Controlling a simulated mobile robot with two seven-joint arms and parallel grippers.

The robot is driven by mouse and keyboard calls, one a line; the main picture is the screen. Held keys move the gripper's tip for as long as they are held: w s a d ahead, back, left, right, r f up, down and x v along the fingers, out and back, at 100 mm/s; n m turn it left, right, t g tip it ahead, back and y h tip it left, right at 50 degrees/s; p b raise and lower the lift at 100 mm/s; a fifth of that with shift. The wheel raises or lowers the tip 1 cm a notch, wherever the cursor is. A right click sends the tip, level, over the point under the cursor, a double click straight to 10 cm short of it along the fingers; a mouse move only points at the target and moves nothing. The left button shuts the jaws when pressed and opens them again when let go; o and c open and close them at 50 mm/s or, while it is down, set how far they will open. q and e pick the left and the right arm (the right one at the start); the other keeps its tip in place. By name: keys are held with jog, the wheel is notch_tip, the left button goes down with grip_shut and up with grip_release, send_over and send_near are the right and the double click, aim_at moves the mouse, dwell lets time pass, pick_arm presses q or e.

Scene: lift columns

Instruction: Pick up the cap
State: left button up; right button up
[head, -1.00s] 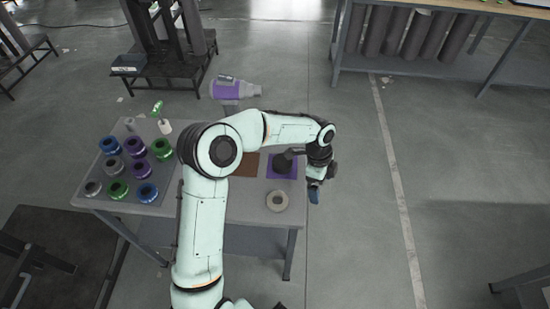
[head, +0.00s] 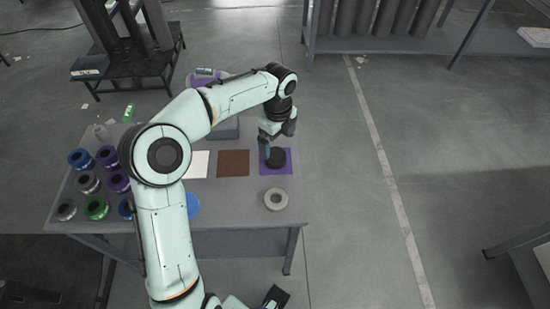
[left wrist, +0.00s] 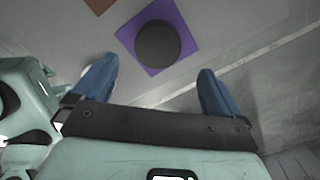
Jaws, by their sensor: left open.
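The cap (head: 276,157) is a flat black disc lying on a purple square mat (head: 289,168) on the grey table. In the left wrist view the cap (left wrist: 158,44) shows whole on the purple mat (left wrist: 125,36), beyond the fingertips. My left gripper (head: 265,148) is at the cap's left and far side in the head view, above the table. In the left wrist view the two blue fingers of the left gripper (left wrist: 158,66) are wide apart with nothing between them. The height gap to the cap is hard to tell. My right gripper is not clearly seen.
A brown mat (head: 233,163) and a white mat (head: 197,165) lie left of the purple one. A pale ring (head: 276,199) lies near the front edge. Several coloured rings, including a green one (head: 96,208), fill the left side. Bare floor lies right of the table.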

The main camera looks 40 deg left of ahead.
aim_at(276, 155)
pick_arm(q)
jog(key=f, duration=0.3)
jog(key=f+b, duration=0.1)
jog(key=f, duration=0.2)
jog(key=shift+s+a+f, duration=0.2)
jog(key=shift+f, duration=0.05)
pick_arm(e)
jog(key=shift+s+f, duration=0.1)
jog(key=shift+f, duration=0.45)
pick_arm(q)
jog(key=c, duration=1.2)
jog(key=shift+r, duration=0.1)
notch_tip(276, 155, up, 22)
jog(key=p, duration=0.6)
jog(key=shift+w, duration=0.1)
pick_arm(e)
notch_tip(276, 155, up, 6)
jog(key=w, duration=0.2)
jog(key=shift+w, duration=0.2)
